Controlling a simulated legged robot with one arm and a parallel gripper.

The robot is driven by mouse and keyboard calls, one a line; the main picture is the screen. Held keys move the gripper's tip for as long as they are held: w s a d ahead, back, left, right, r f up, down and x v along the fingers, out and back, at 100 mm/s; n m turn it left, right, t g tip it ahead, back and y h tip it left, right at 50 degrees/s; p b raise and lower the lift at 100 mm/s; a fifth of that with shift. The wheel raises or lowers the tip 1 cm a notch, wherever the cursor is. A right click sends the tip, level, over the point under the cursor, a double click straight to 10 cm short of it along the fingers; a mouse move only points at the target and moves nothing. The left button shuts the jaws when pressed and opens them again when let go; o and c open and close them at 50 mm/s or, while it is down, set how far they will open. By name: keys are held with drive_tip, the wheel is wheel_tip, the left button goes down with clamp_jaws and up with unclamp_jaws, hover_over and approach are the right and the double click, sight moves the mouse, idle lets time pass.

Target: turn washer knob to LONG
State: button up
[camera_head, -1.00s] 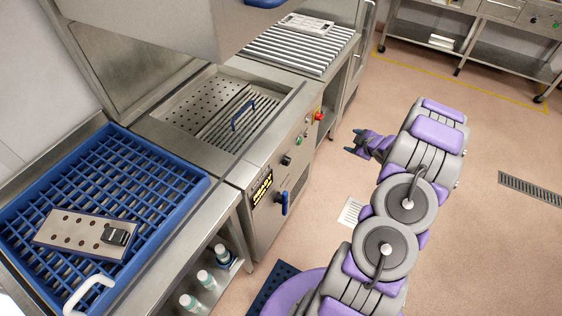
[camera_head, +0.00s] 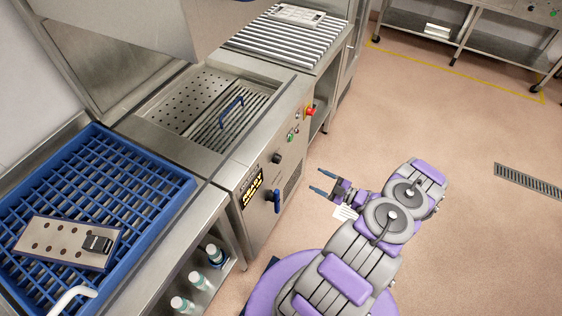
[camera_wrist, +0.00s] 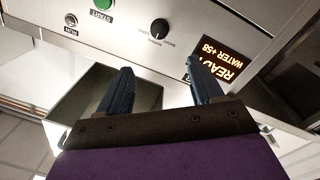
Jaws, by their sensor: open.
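The washer knob (camera_head: 277,158) is a small black round knob on the steel front panel, above the lit display (camera_head: 252,188). In the wrist view the knob (camera_wrist: 159,28) is at the top middle, with a pale pointer mark toward its lower edge. My gripper (camera_head: 318,181) is open and empty, out in front of the panel to the right of the knob. Its two dark fingers (camera_wrist: 160,68) stand apart below the knob in the wrist view, not touching it.
A green START button (camera_wrist: 103,5) and a red stop button (camera_head: 309,111) are nearby. A blue rack (camera_head: 180,190) holding a perforated plate (camera_head: 66,243) sits at left. Floor to the right is open.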

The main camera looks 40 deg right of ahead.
sight(280, 161)
drive_tip(key=b+x, duration=0.3)
drive_tip(key=x, duration=1.3)
drive_tip(key=shift+w, duration=0.35)
drive_tip(key=c, duration=1.1)
